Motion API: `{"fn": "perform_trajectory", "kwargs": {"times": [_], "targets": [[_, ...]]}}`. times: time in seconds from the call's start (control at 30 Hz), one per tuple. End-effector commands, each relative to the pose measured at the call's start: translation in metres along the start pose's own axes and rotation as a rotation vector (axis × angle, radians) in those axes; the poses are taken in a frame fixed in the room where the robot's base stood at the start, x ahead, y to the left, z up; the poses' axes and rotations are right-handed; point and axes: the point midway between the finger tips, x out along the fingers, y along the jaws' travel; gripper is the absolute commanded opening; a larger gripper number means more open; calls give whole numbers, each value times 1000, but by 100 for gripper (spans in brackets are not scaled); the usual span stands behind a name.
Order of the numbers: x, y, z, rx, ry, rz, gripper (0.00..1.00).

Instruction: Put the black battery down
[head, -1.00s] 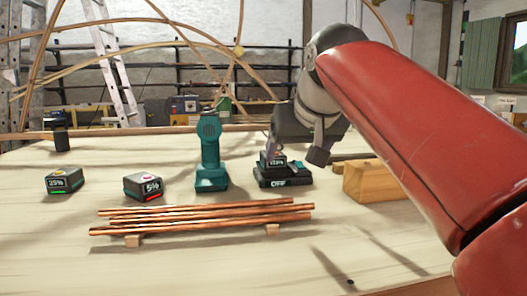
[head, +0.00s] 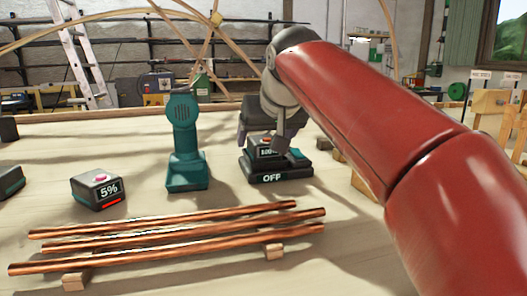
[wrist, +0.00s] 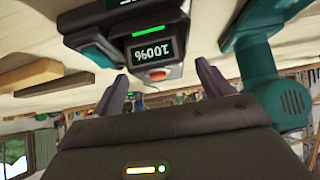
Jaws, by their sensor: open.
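A black battery (head: 265,151) with a 100% display and a red-orange button sits on the black and teal charger (head: 270,177), whose front reads OFF. In the wrist view the battery (wrist: 152,48) shows a lit green bar, with part of the charger (wrist: 92,50) behind it. My gripper (wrist: 162,78) is open, with one finger on each side of the battery's button end and gaps visible. In the head view my gripper (head: 268,138) is at the battery from above and behind, and partly hidden.
A teal drill (head: 186,150) stands just left of the charger. A second battery reading 5% (head: 97,191) lies further left. Several copper-coloured rods (head: 180,236) lie on small wooden blocks in front. A wooden block (wrist: 50,73) lies on the charger's other side.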

Motion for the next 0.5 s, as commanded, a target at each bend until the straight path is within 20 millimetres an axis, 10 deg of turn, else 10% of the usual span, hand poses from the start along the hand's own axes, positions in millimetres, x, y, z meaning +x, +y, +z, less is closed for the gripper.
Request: {"fn": "perform_trajectory", "kwargs": {"times": [0.33, 0.5], "targets": [[21, 0, 0, 0, 1, 0, 78], [21, 0, 0, 0, 1, 0, 59]]}}
